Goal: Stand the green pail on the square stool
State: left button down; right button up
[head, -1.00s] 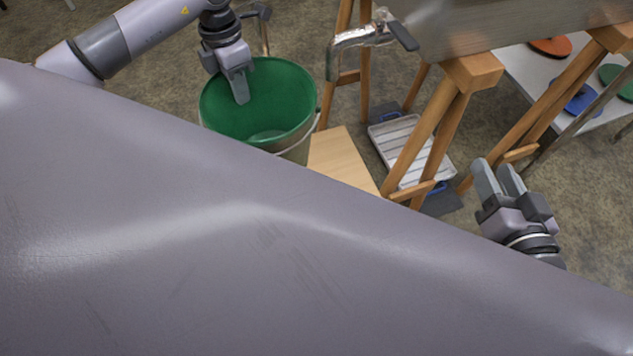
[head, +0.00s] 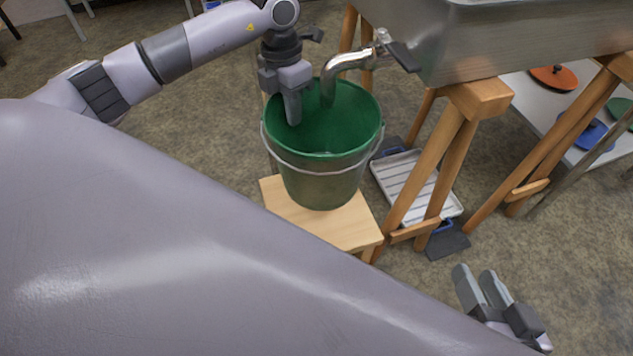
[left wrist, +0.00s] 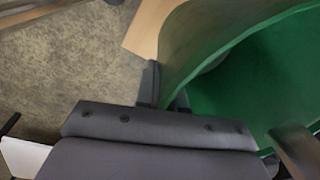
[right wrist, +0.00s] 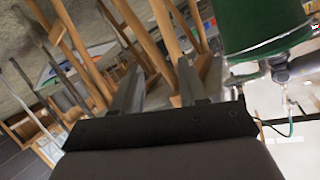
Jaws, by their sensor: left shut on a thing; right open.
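The green pail (head: 322,178), with a wire bail, is upright over the square stool (head: 350,232), a light wooden top. Its base overlaps the rear part of the top; I cannot tell whether it touches. My left gripper (head: 292,115) is shut on the pail's left rim, one finger showing inside. In the left wrist view the green pail wall (left wrist: 200,45) runs into the jaws, with a stool corner (left wrist: 147,28) beyond. My right gripper (head: 478,282) is open and empty, low at the right, away from pail and stool.
A metal spout (head: 345,62) from the steel evaporator pan (head: 500,40) reaches over the pail's mouth. Wooden trestle legs (head: 440,160) stand close right of the stool. A grey ribbed tray (head: 412,185) lies behind them. A white table (head: 545,105) holds coloured discs.

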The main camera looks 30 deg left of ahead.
aim_at(293, 144)
pick_arm(q)
notch_tip(293, 144, down, 9)
jog(key=b, duration=0.3)
jog(key=shift+f, duration=0.25)
jog(key=shift+r, duration=0.1)
pick_arm(e)
jog(key=shift+s+d+f+n+t+h, duration=0.15)
jog(key=shift+d+n+t+h, duration=0.25)
jog(key=shift+d+t, duration=0.45)
jog(key=shift+d, duration=0.1)
pick_arm(q)
jog(key=c, duration=1.7)
grip_release()
jog(key=o, duration=0.4)
jog(key=shift+o, duration=0.2)
